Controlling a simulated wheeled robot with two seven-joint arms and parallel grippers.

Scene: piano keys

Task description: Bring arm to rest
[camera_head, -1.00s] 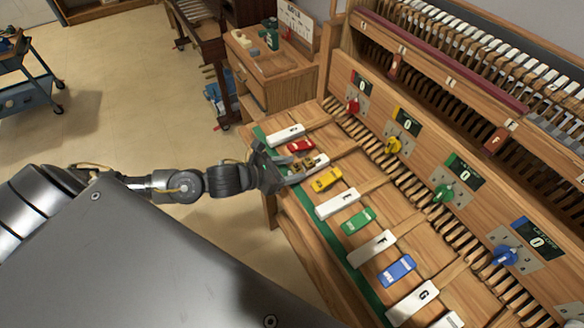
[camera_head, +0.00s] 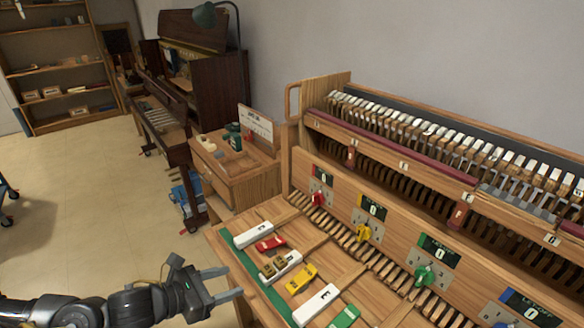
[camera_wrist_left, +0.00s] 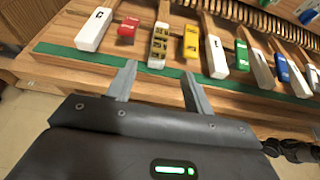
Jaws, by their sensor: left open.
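My left gripper (camera_head: 230,283) is open and empty at the left front of the piano keys, fingers pointing right. In the left wrist view its two fingers (camera_wrist_left: 158,80) stand apart, just short of the keyboard's green front strip (camera_wrist_left: 60,50). The key row has white lettered keys (camera_head: 253,235) with coloured pieces between: red (camera_head: 270,243), yellow (camera_head: 300,279) and green (camera_head: 344,317). A blue piece (camera_wrist_left: 281,68) shows in the left wrist view.
The wooden keyboard cabinet (camera_head: 400,215) with coloured knobs and displays rises behind the keys. A wooden side cabinet (camera_head: 240,180) and an upright piano (camera_head: 200,75) stand further back. The floor (camera_head: 100,190) left of the keyboard is mostly clear.

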